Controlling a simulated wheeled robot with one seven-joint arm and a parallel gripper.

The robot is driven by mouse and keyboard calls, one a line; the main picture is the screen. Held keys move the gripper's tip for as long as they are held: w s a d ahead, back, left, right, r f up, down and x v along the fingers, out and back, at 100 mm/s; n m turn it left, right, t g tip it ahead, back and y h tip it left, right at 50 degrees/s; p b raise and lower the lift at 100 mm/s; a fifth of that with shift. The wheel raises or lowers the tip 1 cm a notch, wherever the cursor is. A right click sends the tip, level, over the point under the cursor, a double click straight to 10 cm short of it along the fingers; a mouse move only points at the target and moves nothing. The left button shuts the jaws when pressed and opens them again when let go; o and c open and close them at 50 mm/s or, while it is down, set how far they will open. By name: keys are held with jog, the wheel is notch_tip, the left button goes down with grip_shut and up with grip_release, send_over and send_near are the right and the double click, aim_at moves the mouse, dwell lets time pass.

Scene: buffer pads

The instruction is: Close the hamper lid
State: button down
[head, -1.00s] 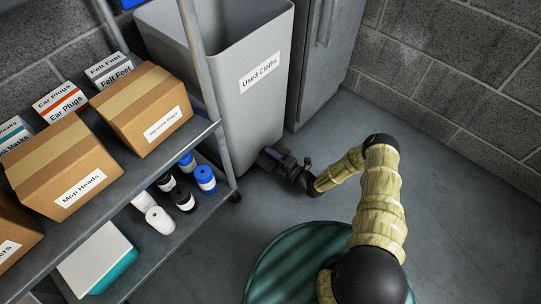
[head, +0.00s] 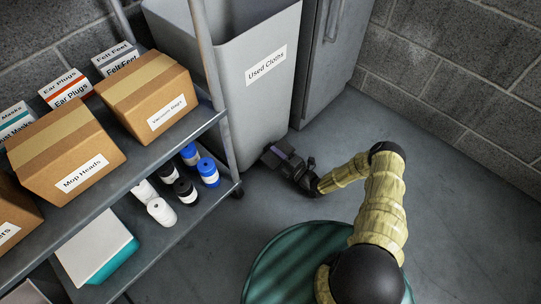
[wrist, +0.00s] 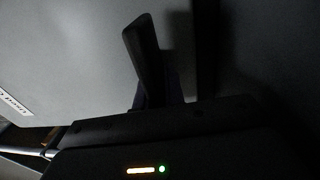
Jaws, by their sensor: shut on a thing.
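The hamper (head: 262,105) is a tall grey bin labelled "Used Cloths". Its top is open in the head view, and no lid shows over the opening. My gripper (head: 270,157) is low at the hamper's front, close to the floor, against the foot of its wall. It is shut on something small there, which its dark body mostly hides. In the dim wrist view, a dark upright finger (wrist: 146,58) stands before the grey hamper wall (wrist: 75,50), with part of the label at the left edge.
A wheeled shelf rack (head: 195,135) stands close on the left, carrying cardboard boxes (head: 148,95) and several small bottles. A grey cabinet (head: 327,65) stands right of the hamper. The floor (head: 445,185) on the right is clear up to the block wall.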

dwell(0.3)
jog(key=c, duration=1.5)
grip_release()
